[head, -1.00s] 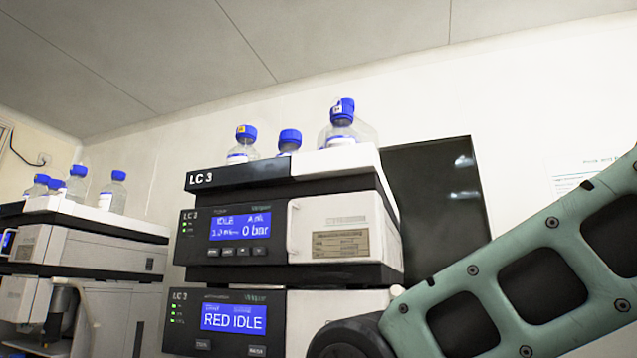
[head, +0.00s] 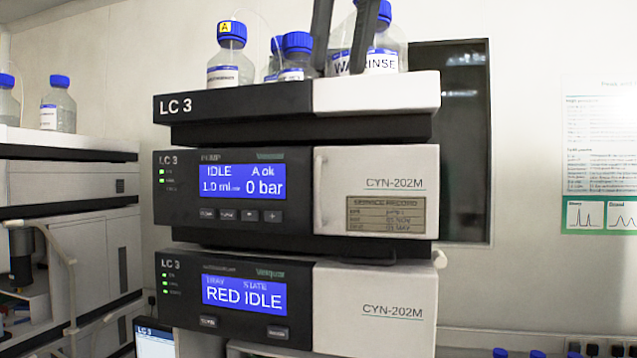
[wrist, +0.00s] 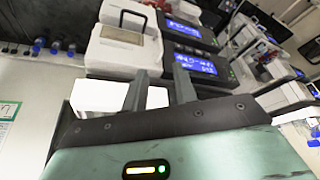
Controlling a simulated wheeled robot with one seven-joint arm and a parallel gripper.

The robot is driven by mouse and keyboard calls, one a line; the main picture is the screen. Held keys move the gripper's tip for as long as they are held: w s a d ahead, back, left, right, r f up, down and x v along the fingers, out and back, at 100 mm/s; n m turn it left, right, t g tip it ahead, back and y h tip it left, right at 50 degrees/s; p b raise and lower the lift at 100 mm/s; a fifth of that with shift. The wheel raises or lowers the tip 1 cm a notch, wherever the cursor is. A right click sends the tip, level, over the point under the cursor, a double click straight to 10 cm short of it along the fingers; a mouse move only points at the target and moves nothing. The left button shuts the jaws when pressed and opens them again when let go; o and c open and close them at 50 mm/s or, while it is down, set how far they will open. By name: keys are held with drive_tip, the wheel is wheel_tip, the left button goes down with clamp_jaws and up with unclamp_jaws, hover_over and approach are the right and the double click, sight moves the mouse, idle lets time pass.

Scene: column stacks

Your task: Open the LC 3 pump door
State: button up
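The LC 3 pump (head: 245,195) is the middle module of the stack, with a blue display reading IDLE and 0 bar. Its pale door (head: 385,180) fills the right half of the front, looks shut, and bears a service record plate. A slim vertical handle (head: 320,176) stands at the door's left edge. My gripper (head: 340,72) comes down from the top of the head view, in front of the bottles and above the door. Its two dark fingers are apart and empty. They also show in the wrist view (wrist: 158,92), with the pump display (wrist: 193,64) beyond.
Blue-capped bottles (head: 232,60) stand on the stack's top tray (head: 375,92). A module reading RED IDLE (head: 240,295) sits below the pump. A second instrument (head: 70,185) stands at the left. A dark wall panel (head: 462,140) is behind; the space right of the stack looks open.

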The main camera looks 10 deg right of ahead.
sight(319, 184)
drive_tip(key=b+x, duration=0.3)
drive_tip(key=x, duration=1.3)
drive_tip(key=shift+w+f, duration=0.2)
clamp_jaws()
